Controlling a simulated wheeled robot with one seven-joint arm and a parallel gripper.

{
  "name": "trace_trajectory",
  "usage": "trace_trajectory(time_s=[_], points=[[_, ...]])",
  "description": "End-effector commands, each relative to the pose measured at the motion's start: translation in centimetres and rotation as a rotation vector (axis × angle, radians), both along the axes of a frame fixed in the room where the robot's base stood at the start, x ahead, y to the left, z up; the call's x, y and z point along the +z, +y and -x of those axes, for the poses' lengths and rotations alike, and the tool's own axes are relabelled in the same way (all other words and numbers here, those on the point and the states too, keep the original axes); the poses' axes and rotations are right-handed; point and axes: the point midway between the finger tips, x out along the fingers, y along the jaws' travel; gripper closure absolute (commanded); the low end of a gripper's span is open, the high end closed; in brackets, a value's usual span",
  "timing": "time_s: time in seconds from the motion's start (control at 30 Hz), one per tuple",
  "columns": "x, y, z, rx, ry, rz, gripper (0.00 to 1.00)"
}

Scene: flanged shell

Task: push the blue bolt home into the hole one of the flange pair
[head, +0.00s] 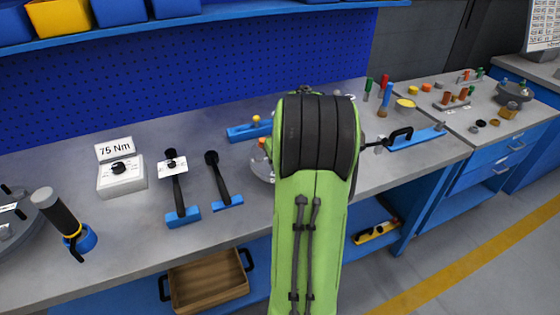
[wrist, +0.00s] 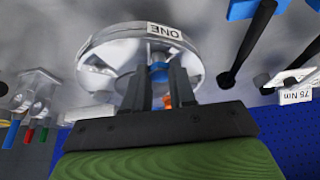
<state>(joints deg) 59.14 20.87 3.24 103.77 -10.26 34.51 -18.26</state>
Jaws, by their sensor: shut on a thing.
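In the wrist view the flange pair (wrist: 105,68) is a round, shiny metal piece with a label "ONE" (wrist: 165,32) on its rim. My gripper (wrist: 161,72) is in front of it, with both dark fingers over the flange face. It is shut on the blue bolt (wrist: 158,70), of which a small blue part shows between the fingertips. The fingers hide the rest of the bolt and the hole, so I cannot tell how deep it sits. In the head view my arm hides the gripper and the bolt; only a grey edge of the flange (head: 262,168) shows beside it.
On the bench stand a white box marked 75 Nm (head: 121,178) and two black-handled tools (head: 178,195) (head: 222,180). Several coloured-handled tools (head: 386,95) stand at the back right. An orange piece (wrist: 168,102) shows between the fingers.

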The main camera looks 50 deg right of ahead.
Motion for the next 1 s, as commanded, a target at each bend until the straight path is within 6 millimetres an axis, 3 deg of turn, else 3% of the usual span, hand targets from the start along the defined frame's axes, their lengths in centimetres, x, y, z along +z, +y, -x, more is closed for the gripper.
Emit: trace_trajectory(time_s=[0.3,0.33,0.5,0.8,0.87,1.0], points=[[-0.9,0.0,0.0,0.000,-0.001,0.001,1.00],[-0.8,0.0,0.0,0.000,-0.001,0.001,0.71],[-0.8,0.0,0.0,0.000,0.000,0.000,0.45],[-0.5,0.0,0.1,-0.001,0.000,0.000,0.45],[0.3,0.1,0.3,-0.001,-0.001,0.001,0.45],[3.6,0.7,1.4,-0.002,-0.003,0.005,0.45]])
